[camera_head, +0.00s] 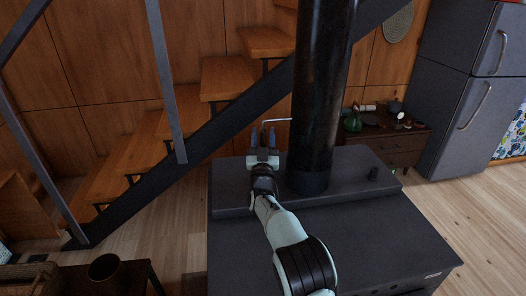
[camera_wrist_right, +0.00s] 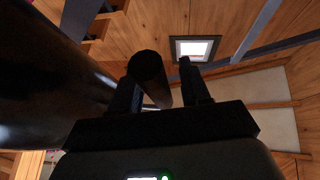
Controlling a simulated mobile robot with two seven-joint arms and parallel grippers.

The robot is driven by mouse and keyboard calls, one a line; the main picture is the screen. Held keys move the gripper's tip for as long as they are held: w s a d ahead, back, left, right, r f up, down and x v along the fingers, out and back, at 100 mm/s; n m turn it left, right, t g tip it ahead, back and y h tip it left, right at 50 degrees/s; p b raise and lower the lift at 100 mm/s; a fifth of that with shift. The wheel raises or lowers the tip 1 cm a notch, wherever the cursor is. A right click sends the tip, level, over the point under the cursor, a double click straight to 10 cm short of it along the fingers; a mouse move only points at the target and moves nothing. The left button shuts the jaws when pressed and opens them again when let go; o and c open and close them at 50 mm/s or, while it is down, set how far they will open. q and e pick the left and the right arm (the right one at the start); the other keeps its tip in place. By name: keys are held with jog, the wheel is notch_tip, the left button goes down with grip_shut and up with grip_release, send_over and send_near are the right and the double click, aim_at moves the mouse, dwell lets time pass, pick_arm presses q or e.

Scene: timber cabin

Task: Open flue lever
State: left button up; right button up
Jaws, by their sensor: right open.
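The flue lever (camera_head: 276,121) is a thin pale bent rod at the left side of the black flue pipe (camera_head: 322,95). Its outer part drops toward my right gripper (camera_head: 263,139), which is upright above the stove top, left of the pipe. This gripper is open. In the right wrist view, a dark round-ended cylinder (camera_wrist_right: 148,68), seemingly the lever's handle, shows between the fingers of the gripper (camera_wrist_right: 160,85), closer to the left one. I cannot tell whether it touches. The flue pipe (camera_wrist_right: 45,75) fills the left there. My left gripper is out of view.
A staircase (camera_head: 185,110) rises behind. A low cabinet (camera_head: 390,145) with small items and a grey fridge (camera_head: 455,90) stand at right. A table with a pot (camera_head: 103,268) is front left.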

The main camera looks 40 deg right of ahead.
jog(key=v, duration=1.3)
jog(key=shift+b, duration=0.3)
